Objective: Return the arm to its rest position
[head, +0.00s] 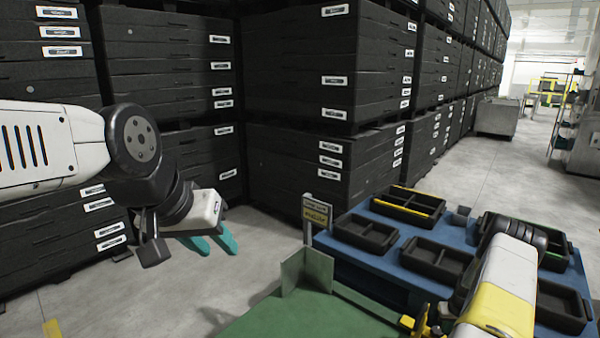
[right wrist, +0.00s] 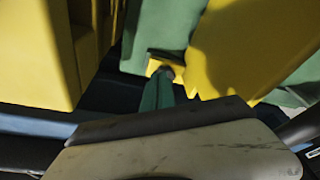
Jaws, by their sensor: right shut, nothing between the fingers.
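My left gripper (head: 214,246) hangs at the left of the head view, with its teal fingers apart over the bare floor and nothing between them. My right arm comes in at the lower right of the head view, over the blue table (head: 403,253); its fingers are hidden there. In the right wrist view, the teal fingers of my right gripper (right wrist: 163,78) are together and empty. They are close to yellow parts (right wrist: 240,48); I cannot tell whether they touch.
Black trays (head: 440,258) stand on the blue table around my right arm. A green surface (head: 285,318) with an upright plate and a sign (head: 317,212) is in front. Stacks of black crates (head: 300,60) line the left and back. Grey floor lies open between.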

